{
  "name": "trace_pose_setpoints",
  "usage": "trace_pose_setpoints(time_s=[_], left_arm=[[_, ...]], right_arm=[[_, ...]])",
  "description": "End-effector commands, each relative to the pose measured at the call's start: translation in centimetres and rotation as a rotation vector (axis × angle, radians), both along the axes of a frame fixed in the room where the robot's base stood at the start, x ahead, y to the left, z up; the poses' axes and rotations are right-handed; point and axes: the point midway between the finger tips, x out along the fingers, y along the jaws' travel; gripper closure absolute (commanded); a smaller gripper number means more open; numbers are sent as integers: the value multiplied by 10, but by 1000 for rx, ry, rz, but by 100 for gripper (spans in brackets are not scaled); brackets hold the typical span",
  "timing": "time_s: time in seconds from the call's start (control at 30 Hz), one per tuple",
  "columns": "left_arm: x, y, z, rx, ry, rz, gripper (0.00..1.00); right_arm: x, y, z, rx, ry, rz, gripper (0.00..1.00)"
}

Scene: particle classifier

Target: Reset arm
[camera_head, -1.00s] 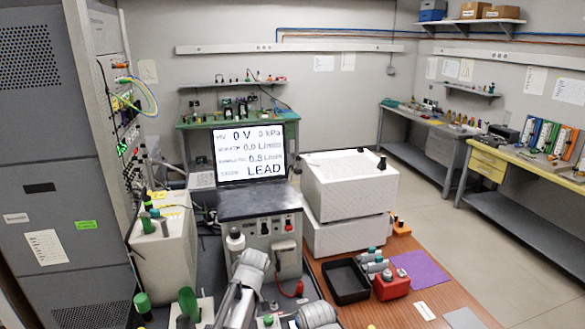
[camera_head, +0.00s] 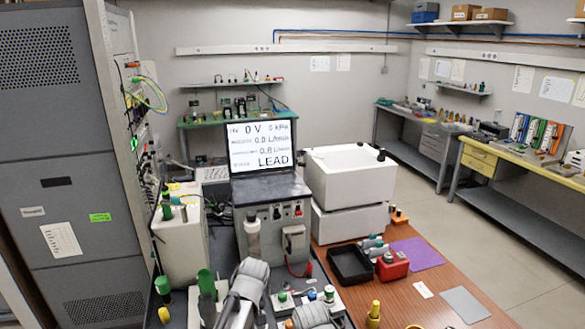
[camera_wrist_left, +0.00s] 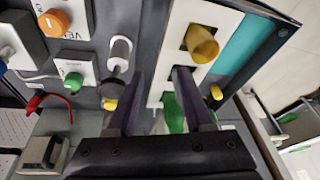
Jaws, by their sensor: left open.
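My left gripper (camera_wrist_left: 158,78) shows in the left wrist view with its two dark fingers apart. Nothing is seen held between them. The fingers reach over a panel with a yellow knob (camera_wrist_left: 202,44), a green knob (camera_wrist_left: 74,81) and an orange knob (camera_wrist_left: 54,22). A green part (camera_wrist_left: 172,112) shows behind and between the fingers; whether they touch it I cannot tell. In the head view a grey and white arm part of mine (camera_head: 245,290) stands at the bottom centre. My right gripper is not in view.
A screen (camera_head: 259,147) reading LEAD stands on a grey instrument (camera_head: 272,237). White boxes (camera_head: 350,182), a black tray (camera_head: 351,264), a red device (camera_head: 392,265) and a purple mat (camera_head: 417,252) are right of it. A tall grey cabinet (camera_head: 75,200) flanks the left. Floor (camera_head: 500,240) is clear at right.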

Motion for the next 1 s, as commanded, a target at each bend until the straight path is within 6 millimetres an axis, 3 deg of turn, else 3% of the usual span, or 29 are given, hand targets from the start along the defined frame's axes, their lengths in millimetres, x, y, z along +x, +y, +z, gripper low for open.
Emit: trace_pose_setpoints(time_s=[0.27, 0.6, 0.73, 1.0], left_arm=[[-67, -35, -6, 4, 145, -289, 48], [-171, -76, -10, -17, 361, -790, 48], [-185, -81, -10, -25, 394, -873, 48], [-186, -82, -10, -26, 399, -886, 48]], right_arm=[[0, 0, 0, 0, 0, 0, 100], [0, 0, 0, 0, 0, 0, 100], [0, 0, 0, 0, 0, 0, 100], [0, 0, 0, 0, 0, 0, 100]])
